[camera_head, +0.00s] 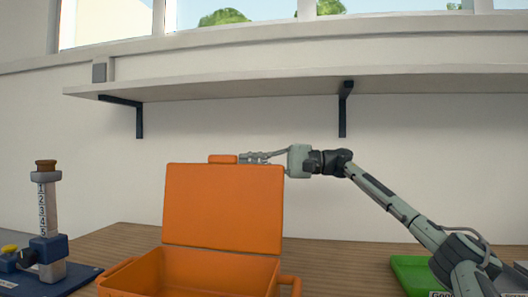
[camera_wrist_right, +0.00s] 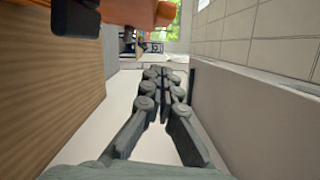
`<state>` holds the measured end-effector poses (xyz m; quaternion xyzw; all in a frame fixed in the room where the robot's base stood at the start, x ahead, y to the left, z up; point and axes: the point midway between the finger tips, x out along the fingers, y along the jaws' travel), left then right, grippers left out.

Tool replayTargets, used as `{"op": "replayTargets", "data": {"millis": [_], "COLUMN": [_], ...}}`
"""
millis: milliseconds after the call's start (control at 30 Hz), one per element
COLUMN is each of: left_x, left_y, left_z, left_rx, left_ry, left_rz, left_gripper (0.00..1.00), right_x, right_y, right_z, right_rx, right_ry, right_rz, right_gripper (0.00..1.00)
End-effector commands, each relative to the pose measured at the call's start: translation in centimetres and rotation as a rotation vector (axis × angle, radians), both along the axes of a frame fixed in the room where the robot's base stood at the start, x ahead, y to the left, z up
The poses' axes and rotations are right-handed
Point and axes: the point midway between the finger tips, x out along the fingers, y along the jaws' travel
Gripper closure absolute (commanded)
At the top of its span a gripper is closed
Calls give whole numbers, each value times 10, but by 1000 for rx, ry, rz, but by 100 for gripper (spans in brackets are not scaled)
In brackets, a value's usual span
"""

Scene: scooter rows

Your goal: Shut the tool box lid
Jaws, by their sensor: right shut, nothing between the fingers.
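The orange tool box (camera_head: 205,270) stands on the wooden table with its lid (camera_head: 223,208) raised upright at the back. An orange handle or latch piece (camera_head: 223,159) sits on the lid's top edge. My right gripper (camera_head: 246,157) is shut and empty, at the lid's top edge beside that piece, reaching in from the right. I cannot tell whether it touches the lid. In the right wrist view the shut fingers (camera_wrist_right: 165,75) show, with an orange part (camera_wrist_right: 140,12) at the top. My left gripper is not in view.
A wall shelf (camera_head: 290,85) on dark brackets runs above the lid and my right arm. A blue-based post device (camera_head: 45,230) stands at the left. A green tray (camera_head: 412,275) lies at the right. Bare table (camera_head: 335,262) shows right of the box.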

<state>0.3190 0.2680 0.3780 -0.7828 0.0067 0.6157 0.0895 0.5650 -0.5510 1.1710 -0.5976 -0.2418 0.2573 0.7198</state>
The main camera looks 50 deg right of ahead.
Motion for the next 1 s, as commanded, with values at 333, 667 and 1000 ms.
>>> {"op": "replayTargets", "data": {"millis": [333,667,1000], "left_x": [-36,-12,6], "left_y": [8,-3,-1], "left_z": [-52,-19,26], "left_rx": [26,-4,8], "left_ry": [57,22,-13], "left_rz": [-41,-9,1], "left_gripper": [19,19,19], "right_x": [16,6,-2], "right_y": [14,32,47], "right_z": [3,-1,6], "right_rx": [1,-2,0], "right_ry": [-1,2,-1], "right_rz": [0,1,0], "right_gripper": [100,100,100]}}
